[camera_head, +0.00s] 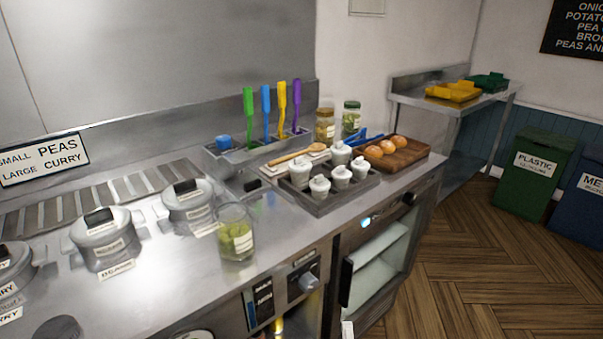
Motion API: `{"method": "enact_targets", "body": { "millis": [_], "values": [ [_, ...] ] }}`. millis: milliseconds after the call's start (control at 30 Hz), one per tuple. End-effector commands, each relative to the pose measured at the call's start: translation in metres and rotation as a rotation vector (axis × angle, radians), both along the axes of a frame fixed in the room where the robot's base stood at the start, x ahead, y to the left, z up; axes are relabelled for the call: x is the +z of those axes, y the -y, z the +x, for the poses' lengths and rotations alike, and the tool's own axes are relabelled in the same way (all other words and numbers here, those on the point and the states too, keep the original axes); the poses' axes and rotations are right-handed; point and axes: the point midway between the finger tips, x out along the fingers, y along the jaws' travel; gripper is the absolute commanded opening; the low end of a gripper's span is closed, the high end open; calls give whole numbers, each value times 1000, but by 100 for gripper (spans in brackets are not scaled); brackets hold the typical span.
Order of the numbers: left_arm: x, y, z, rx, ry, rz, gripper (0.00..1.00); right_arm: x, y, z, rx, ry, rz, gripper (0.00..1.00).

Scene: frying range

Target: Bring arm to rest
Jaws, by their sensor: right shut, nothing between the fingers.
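The rest of that arm is out of the picture. It is shut and holds nothing, apart from the counter items. My left gripper is not in view. The steel counter (190,285) runs from the lower left to the middle, above and to the left of the right gripper.
A glass jar (236,235) stands near the counter's front edge. A dark tray (325,199) holds several white pots, beside a wooden board (410,152) with buns. Green bin (535,170) stands right; wooden floor (460,280) is clear.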

Motion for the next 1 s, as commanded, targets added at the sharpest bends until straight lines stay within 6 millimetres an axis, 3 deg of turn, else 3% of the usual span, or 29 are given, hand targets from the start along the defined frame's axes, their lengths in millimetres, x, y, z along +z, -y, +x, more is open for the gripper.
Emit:
{"method": "enact_targets", "body": {
  "millis": [133,267,400,533,667,1000],
  "values": [
    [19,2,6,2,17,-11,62,5,-1,-35,170,-38,-366,0],
    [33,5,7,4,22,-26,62,-13,6,-86,371,-118,-811,0],
    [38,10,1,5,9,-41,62,-40,32,-141,563,-223,-1239,0],
    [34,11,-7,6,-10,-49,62,-57,60,-177,681,-303,-1501,0],
    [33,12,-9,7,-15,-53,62,-63,75,-193,733,-340,-1616,0],
    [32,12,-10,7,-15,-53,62,-64,76,-194,736,-343,-1623,0]
  ]
}}
